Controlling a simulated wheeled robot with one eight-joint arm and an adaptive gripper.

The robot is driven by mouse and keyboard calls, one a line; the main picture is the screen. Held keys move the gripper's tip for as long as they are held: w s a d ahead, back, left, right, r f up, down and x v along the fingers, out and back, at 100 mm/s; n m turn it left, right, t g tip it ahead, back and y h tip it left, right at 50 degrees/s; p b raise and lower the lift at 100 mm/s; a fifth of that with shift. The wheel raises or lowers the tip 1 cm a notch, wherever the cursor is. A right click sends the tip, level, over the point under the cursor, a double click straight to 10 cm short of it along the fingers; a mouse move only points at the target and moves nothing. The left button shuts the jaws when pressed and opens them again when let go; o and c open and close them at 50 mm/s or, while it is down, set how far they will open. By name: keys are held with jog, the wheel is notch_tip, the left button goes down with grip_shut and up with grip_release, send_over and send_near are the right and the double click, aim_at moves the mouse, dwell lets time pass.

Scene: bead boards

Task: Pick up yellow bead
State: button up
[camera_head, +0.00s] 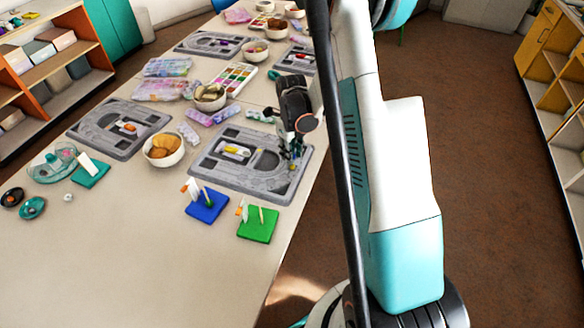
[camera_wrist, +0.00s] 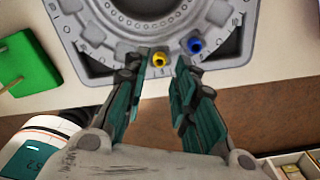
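The yellow bead (camera_wrist: 159,58) lies on the grey bead board (camera_wrist: 75,25) near its edge, in the wrist view. A blue bead (camera_wrist: 194,45) sits just right of it. My gripper (camera_wrist: 162,65) is open, with its teal fingers pointing at the board. The yellow bead shows between the two fingertips, closer to the left one, and I cannot tell whether they touch it. In the head view, my gripper (camera_head: 293,148) is over the right end of the near grey board (camera_head: 215,172), and it partly hides that end.
A green peg board (camera_head: 258,224) and a blue peg board (camera_head: 207,206) lie in front of the grey board. A bowl (camera_head: 163,150) stands to its left. The table's right edge is close to my gripper.

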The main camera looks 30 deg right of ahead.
aim_at(292, 169)
notch_tip(292, 169, down, 5)
jog(key=shift+s+f+b, duration=0.1)
jog(key=shift+b, duration=1)
jog(key=c, duration=0.5)
jog(key=shift+o, duration=0.2)
